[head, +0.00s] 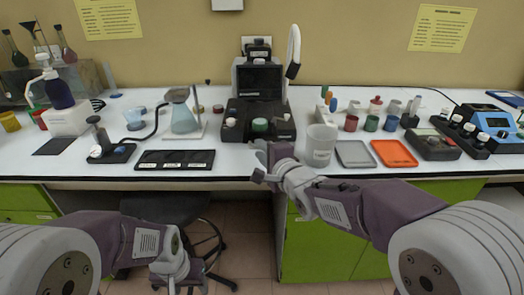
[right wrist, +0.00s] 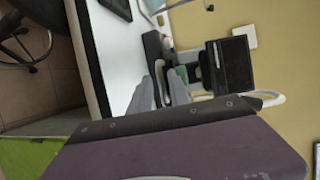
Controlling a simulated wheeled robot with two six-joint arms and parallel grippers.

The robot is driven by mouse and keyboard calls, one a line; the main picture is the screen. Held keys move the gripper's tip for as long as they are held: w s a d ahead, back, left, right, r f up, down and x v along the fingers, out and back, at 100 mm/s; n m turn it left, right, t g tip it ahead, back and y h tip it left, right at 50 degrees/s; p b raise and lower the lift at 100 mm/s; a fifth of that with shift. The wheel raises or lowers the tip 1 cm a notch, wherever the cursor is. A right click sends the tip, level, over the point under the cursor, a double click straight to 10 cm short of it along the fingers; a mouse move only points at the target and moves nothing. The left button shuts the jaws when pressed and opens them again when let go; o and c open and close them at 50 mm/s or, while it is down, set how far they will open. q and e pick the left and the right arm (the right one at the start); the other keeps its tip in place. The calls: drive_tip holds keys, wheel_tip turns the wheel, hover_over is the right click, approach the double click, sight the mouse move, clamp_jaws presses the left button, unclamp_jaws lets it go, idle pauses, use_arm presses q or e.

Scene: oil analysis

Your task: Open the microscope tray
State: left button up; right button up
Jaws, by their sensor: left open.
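The microscope (head: 260,82), with a dark screen, stands at the middle back of the white table. Its low black base (head: 236,128) faces me, with small pale knobs and a green round part (head: 260,125) at its front. I cannot clearly tell the tray from the base. My right gripper (head: 260,161) is open and empty at the table's front edge, in front of the base and apart from it. In the right wrist view its fingers (right wrist: 159,92) point toward the microscope, whose screen (right wrist: 236,65) shows there. My left gripper (head: 172,275) is low in front of the table, empty.
A white beaker (head: 320,146), a grey tray (head: 354,154) and an orange tray (head: 394,153) stand right of the microscope. A black slotted plate (head: 175,160) and a flask (head: 182,112) are on the left. A dark stool (head: 165,205) stands below the table.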

drive_tip(key=shift+r, duration=0.1)
drive_tip(key=p+v, duration=0.2)
drive_tip(key=v, duration=0.7)
drive_tip(key=shift+d, duration=0.15)
drive_tip(key=s+d+f+g+h, duration=0.1)
drive_tip(key=d+f+g+h, duration=0.2)
drive_tip(key=d+f, duration=0.4)
drive_tip(key=s+d+f+g+h, duration=0.15)
drive_tip(key=d+f, duration=0.25)
drive_tip(key=f, duration=0.5)
drive_tip(key=s+d+f+n+g+h, duration=0.1)
drive_tip(key=s+f+n+g, duration=0.3)
drive_tip(key=s+n, duration=0.25)
drive_tip(key=s+d+f+n+g, duration=0.1)
drive_tip(key=s+f+n+g, duration=0.4)
drive_tip(key=s+n, duration=0.15)
wheel_tip(320, 180, up, 21)
drive_tip(key=s+n+p, duration=0.1)
drive_tip(key=p, duration=2)
drive_tip(key=shift+s+r, duration=0.2)
